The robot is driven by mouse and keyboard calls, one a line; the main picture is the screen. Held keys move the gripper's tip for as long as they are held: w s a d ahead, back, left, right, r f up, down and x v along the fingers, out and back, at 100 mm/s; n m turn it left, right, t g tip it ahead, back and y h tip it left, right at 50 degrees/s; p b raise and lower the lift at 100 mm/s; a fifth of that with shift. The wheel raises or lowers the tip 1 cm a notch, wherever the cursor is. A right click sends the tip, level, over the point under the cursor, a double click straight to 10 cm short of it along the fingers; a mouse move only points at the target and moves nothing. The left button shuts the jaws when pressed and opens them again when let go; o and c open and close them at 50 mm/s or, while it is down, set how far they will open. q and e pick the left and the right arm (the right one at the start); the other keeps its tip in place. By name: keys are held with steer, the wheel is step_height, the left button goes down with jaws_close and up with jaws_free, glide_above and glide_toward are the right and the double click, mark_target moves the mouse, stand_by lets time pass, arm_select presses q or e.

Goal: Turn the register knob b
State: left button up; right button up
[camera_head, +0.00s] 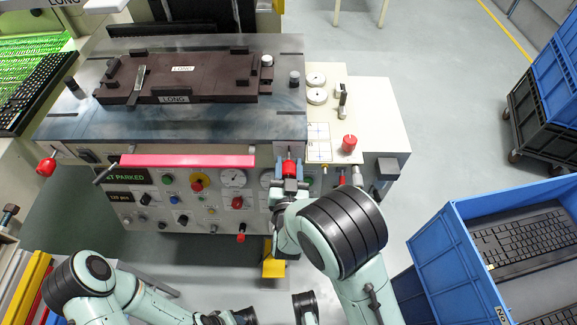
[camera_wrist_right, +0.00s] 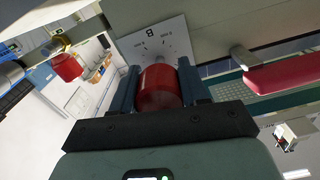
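The register knob b is a red cylinder (camera_wrist_right: 158,88) in front of a white plate marked "B" (camera_wrist_right: 153,45) in the right wrist view. In the head view this red knob (camera_head: 289,168) sticks out from the machine's front edge. My right gripper (camera_wrist_right: 159,90) has its two blue fingers on either side of the knob, close against it, and appears shut on it. It also shows in the head view (camera_head: 290,170), pointing at the machine. My left arm lies low at the bottom left of the head view, and its fingertips do not show.
Another red knob (camera_head: 46,166) is at the machine's left corner. A pink bar (camera_head: 187,161) runs along the front edge above a panel of gauges and switches. A red mushroom button (camera_head: 349,143) is on the right. A blue crate (camera_head: 447,240) with keyboards stands at right.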

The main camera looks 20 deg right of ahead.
steer(key=shift+c, duration=0.4)
steer(key=shift+n+p, duration=0.7)
steer(key=shift+n, duration=0.2)
steer(key=n+p, duration=0.3)
steer(key=n, duration=0.2)
steer(key=n+p, duration=0.3)
steer(key=n, duration=0.2)
steer(key=shift+n, duration=0.3)
steer(key=n+p, duration=0.1)
steer(key=n, duration=0.1)
steer(key=shift+n, duration=0.4)
arm_select(q)
steer(key=s+r+g+p, duration=0.1)
steer(key=s+r, duration=0.2)
steer(key=r, duration=0.6)
steer(key=shift+s+d+g+p, duration=0.2)
steer(key=shift+d+g+p, duration=0.1)
steer(key=shift+d+p, duration=0.1)
arm_select(e)
steer(key=shift+n, duration=2.2)
arm_select(q)
steer(key=shift+r, duration=0.1)
